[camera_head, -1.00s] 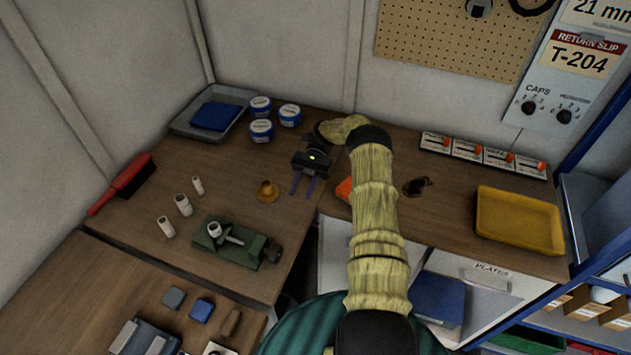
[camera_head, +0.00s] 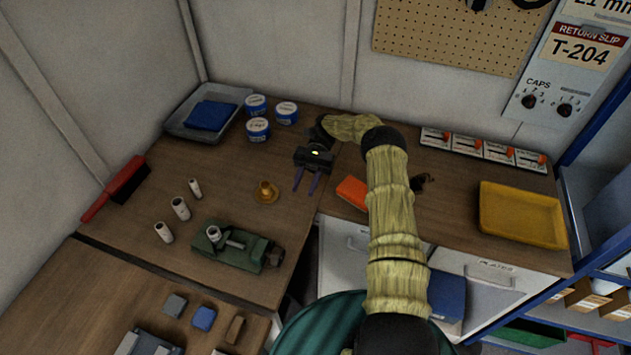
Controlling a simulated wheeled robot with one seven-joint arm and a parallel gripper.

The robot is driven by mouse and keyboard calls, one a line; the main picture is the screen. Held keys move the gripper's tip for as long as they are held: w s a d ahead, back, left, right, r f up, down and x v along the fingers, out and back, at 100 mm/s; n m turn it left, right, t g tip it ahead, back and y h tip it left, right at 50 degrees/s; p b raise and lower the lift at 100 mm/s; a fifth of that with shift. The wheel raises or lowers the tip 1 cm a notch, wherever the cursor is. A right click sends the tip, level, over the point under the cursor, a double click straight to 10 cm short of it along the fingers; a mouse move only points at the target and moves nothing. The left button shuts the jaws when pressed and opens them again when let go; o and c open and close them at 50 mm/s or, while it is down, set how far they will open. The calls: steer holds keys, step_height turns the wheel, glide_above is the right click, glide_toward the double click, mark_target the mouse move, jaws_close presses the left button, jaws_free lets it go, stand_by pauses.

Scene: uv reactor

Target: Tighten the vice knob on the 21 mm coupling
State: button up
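The green vice (camera_head: 226,256) sits on the wooden bench, left of centre. A white coupling (camera_head: 213,233) stands at its left end, with a small grey metal bar beside it. A dark knob-like part (camera_head: 273,257) is at the vice's right end. My gripper (camera_head: 306,183) is up and to the right of the vice, apart from it. Its two purple fingers are spread, with nothing between them. I cannot read the size of the coupling in the vice.
A brass-coloured fitting (camera_head: 266,191) stands between the vice and my gripper. A red brush (camera_head: 117,188), blue-labelled tubs (camera_head: 258,129), an orange block (camera_head: 352,192) and a yellow tray (camera_head: 522,216) are around.

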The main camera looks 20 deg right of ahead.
stand_by(0.4)
steer(key=shift+r, duration=0.1)
steer(key=shift+a+r, duration=0.15)
steer(key=shift+a, duration=0.05)
steer(key=s+a+r+n+t+h, duration=0.3)
steer(key=s+a+r+t+h, duration=0.1)
steer(key=a+r+t+h, duration=0.1)
steer(key=s+d+r+n+t+h, duration=0.2)
steer(key=s+r+t, duration=0.2)
steer(key=s, duration=0.3)
steer(key=s+d+r+n+t+h, duration=0.2)
steer(key=s+d+r+t, duration=0.1)
steer(key=s+t, duration=0.3)
steer(key=shift+s+d+r, duration=0.2)
steer(key=shift+s+r, duration=0.55)
steer(key=shift+r, duration=0.1)
